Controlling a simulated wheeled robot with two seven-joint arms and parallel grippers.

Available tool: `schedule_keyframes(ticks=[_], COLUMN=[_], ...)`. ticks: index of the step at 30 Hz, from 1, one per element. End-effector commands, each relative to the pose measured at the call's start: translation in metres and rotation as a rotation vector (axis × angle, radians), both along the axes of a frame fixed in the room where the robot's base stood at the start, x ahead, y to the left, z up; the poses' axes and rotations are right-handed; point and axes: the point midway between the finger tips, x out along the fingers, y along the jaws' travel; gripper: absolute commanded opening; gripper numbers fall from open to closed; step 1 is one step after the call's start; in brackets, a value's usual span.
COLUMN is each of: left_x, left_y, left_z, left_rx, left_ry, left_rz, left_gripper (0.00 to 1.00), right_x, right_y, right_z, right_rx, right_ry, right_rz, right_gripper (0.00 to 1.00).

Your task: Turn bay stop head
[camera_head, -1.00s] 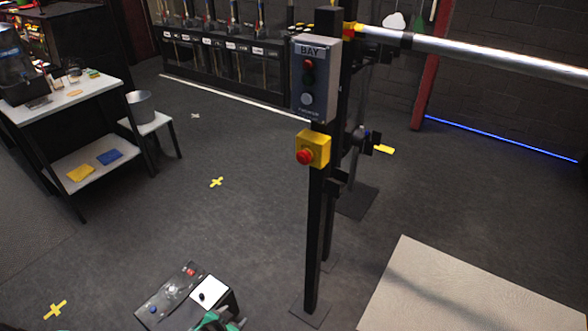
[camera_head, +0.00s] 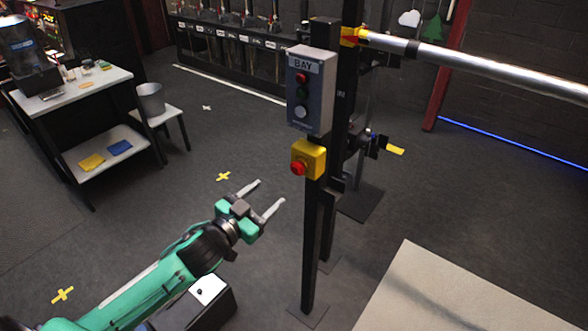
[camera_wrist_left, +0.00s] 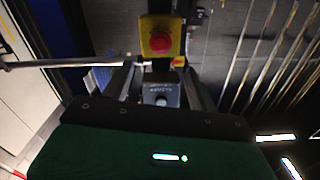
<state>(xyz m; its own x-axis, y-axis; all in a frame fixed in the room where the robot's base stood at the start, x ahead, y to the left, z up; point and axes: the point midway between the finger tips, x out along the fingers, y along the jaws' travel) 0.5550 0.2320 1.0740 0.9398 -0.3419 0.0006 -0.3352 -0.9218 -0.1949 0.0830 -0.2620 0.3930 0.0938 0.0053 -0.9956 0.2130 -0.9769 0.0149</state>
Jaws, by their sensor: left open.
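The bay stop head is a red round knob (camera_head: 298,168) on a yellow box (camera_head: 316,156), fixed to a dark upright post below the grey BAY panel (camera_head: 312,92). My left gripper (camera_head: 270,194) is open and empty, left of the post and lower than the red knob in the head view, apart from it. In the left wrist view, the red knob (camera_wrist_left: 160,43) shows on its yellow box beyond the open fingers (camera_wrist_left: 160,72). The grey panel shows partly between the fingers there. My right gripper is not in view.
The BAY panel has a red, a green and a white button. A silver bar (camera_head: 480,66) runs right from the post top. A white table (camera_head: 75,92) and a stool with a bucket (camera_head: 151,98) stand left. A pale mat (camera_head: 460,300) lies at lower right.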

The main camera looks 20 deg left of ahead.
Motion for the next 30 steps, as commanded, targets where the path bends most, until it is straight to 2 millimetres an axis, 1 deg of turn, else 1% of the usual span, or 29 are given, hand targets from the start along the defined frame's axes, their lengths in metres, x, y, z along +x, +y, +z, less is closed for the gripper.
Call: schedule_keyframes(ticks=[1, 6, 15, 18, 24, 30], left_x=[0.008, 0.033, 0.081, 0.093, 0.108, 0.111], left_y=[-0.003, -0.012, -0.029, -0.034, -0.040, -0.041], left_z=[0.004, 0.004, 0.003, 0.002, 0.001, 0.000], left_rx=[-0.001, 0.000, -0.001, 0.000, 0.000, 0.000], left_ry=[-0.002, -0.001, 0.000, 0.000, 0.000, 0.001], left_rz=[0.001, 0.001, 0.001, 0.001, 0.000, 0.000], left_gripper=[0.59, 0.59, 0.59, 0.59, 0.59, 0.59], right_x=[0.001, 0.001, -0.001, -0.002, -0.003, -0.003], right_y=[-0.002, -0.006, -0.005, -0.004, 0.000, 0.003], right_z=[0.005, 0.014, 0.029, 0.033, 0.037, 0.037], right_rx=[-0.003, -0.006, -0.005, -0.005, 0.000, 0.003], right_ry=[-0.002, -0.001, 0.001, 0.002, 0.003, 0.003], right_rz=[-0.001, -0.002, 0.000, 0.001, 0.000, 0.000], right_gripper=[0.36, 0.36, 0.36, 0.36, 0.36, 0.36])
